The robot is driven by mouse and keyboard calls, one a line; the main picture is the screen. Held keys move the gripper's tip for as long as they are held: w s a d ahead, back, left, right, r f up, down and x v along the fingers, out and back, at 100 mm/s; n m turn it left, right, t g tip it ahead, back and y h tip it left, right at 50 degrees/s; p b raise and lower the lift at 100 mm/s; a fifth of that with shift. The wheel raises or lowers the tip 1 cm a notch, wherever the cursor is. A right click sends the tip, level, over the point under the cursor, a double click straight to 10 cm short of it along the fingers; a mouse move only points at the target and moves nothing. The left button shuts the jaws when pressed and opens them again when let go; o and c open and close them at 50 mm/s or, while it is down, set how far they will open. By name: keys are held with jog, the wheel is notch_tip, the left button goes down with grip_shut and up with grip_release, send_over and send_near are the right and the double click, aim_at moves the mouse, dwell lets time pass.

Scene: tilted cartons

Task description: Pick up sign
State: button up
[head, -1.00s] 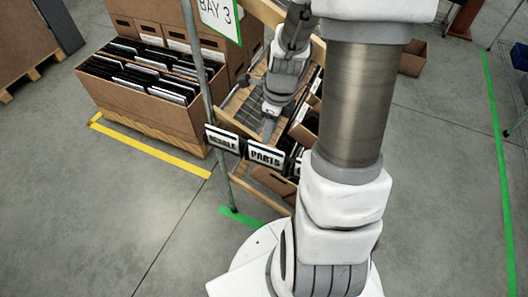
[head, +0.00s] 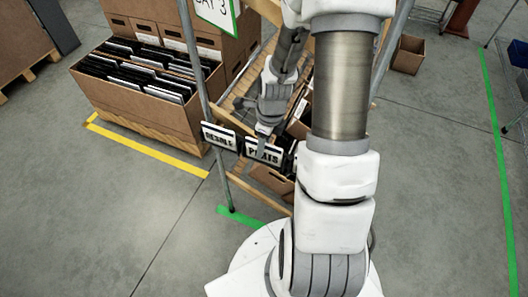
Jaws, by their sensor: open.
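Two small signs with dark edges and white faces hang side by side at the front of the wooden rack. The left one, the RESALE sign (head: 219,136), is fully visible. The right one, the PARTS sign (head: 272,155), is partly covered by my gripper (head: 262,149). My gripper points down at the PARTS sign, with its tips over the middle of the lettering. It is open, but the fingers are small and I cannot tell whether they touch or straddle the sign. Anything to the right of the PARTS sign is hidden by my arm.
A grey post (head: 203,90) carries the BAY 3 sign (head: 217,12) and stands just left of my gripper. Tilted cartons sit on the rack behind. A large carton (head: 140,112) of dark and white flat items stands at left. The front-left floor is clear.

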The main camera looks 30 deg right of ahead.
grip_shut()
dwell(1.4)
